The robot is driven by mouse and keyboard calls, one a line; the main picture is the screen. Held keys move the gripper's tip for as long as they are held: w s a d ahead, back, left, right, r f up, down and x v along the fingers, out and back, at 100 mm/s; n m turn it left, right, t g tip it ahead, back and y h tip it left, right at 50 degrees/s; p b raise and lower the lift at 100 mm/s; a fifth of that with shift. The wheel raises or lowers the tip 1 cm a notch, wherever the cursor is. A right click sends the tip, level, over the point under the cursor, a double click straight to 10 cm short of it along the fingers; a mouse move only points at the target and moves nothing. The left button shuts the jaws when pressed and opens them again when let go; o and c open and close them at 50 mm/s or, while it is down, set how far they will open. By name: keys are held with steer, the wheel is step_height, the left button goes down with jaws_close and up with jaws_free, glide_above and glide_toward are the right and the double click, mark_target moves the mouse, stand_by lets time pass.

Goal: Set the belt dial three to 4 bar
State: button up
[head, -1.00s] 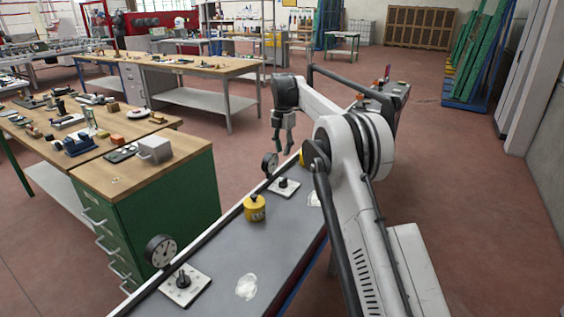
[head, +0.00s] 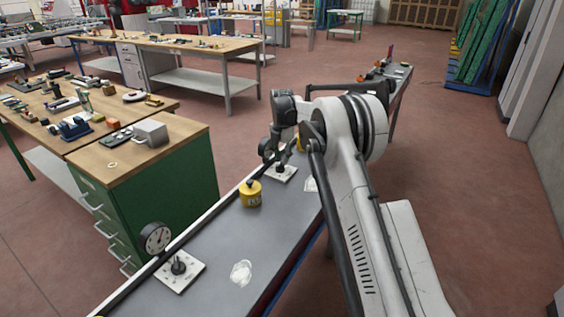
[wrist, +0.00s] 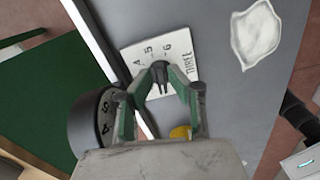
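The white dial plate marked THREE (wrist: 185,52) shows the numbers 4, 5 and 6 in the wrist view. In the head view this plate (head: 287,175) lies on the grey bench beyond the yellow weight-like object. My gripper (wrist: 161,80) is over the plate, fingers pointing down at it. Its fingertips are close together at a dark piece in the plate's middle; I cannot tell whether they grip the knob. The knob and its pointer are mostly hidden. A round dark gauge (wrist: 88,120) stands beside the plate, its face seen edge-on. In the head view my gripper (head: 281,158) partly covers the dial.
A nearer dial plate (head: 190,276) with a black knob and its gauge (head: 155,238) stand at the bench's front. The yellow object (head: 251,195) sits between the dials. A whitish patch (head: 241,272) marks the bench (head: 225,240). A green cabinet (head: 160,195) stands left.

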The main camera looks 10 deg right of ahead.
steer(key=shift+f, duration=0.8)
jaws_close()
